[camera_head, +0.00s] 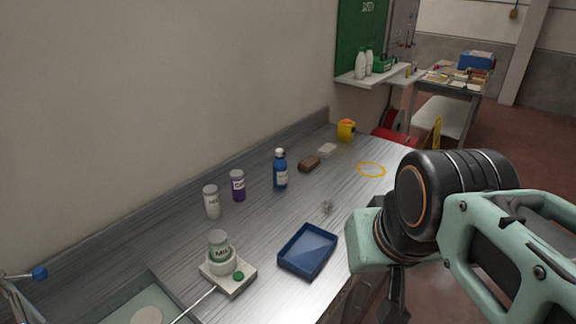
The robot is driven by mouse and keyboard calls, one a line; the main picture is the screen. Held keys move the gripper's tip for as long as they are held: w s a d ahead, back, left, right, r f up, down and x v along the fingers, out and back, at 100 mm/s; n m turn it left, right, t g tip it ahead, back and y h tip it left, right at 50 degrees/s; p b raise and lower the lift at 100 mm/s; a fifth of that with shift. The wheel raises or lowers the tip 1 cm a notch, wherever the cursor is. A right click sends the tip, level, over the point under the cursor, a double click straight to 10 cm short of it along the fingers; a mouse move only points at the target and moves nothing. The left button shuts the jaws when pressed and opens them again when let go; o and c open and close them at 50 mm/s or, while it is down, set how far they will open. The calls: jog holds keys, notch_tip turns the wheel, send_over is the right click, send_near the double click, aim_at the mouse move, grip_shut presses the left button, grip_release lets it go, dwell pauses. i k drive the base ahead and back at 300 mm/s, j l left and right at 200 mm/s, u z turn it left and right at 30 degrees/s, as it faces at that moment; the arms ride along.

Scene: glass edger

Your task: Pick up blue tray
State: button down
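The blue tray (290,259) is a shallow, open rectangular tray lying flat near the front edge of the metal counter. It looks empty. My gripper (393,306) points down to the right of the tray, past the counter's front edge, and is apart from it. Only a dark part of the gripper shows at the bottom of the view. Its fingertips cannot be made out clearly, and my wrist and arm cover the area to the right.
Left of the tray stands a small white device (241,284) holding a jar. A blue bottle (280,172), a purple-labelled jar (238,186) and a white jar (211,203) stand behind. A sink (124,310) is at lower left. A yellow ring (371,170) lies farther back.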

aim_at(307, 250)
jog(key=i+l+u, duration=0.45)
jog(key=l, duration=0.15)
jog(key=i+l+u, duration=0.2)
jog(key=l, duration=0.15)
jog(key=k, duration=0.1)
